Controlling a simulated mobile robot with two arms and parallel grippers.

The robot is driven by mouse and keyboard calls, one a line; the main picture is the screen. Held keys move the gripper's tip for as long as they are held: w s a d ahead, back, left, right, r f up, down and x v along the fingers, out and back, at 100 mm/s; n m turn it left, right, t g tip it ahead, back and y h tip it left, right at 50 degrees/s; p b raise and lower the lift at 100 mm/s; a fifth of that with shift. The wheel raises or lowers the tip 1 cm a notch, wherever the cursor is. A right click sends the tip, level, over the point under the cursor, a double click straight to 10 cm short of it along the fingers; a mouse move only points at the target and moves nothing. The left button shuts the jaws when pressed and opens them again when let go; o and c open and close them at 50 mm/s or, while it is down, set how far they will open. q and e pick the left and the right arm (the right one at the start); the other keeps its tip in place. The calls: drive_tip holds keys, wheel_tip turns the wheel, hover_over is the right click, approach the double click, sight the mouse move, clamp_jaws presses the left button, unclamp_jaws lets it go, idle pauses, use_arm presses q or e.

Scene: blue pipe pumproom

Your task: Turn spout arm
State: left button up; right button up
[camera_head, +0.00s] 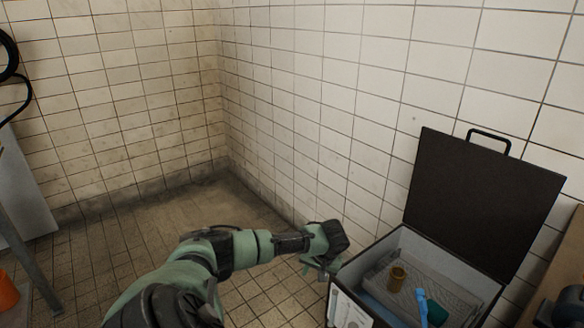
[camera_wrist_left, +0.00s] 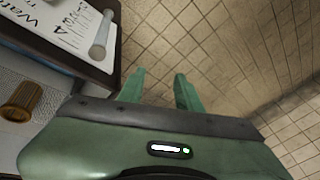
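No spout arm can be made out in either view. My left gripper (camera_head: 318,268) is beside the left edge of an open toolbox (camera_head: 377,249) in the head view. In the left wrist view its two green fingers (camera_wrist_left: 160,90) stand apart with bare floor tiles between them, so it is open and empty.
The dark-lidded toolbox stands against the tiled wall and holds a brass cylinder (camera_head: 397,279), a blue item (camera_head: 422,306) and a teal item (camera_head: 437,314). An orange object (camera_head: 8,292) is at the far left. Floor (camera_head: 150,215) in the corner is clear.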

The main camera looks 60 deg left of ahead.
use_arm(q)
drive_tip(key=s+a+f+m+t+y, duration=0.1)
drive_tip(key=s+a+f+m, duration=0.3)
drive_tip(key=s+f, duration=0.1)
drive_tip(key=shift+a, duration=0.25)
clamp_jaws()
drive_tip(key=shift+d, duration=0.1)
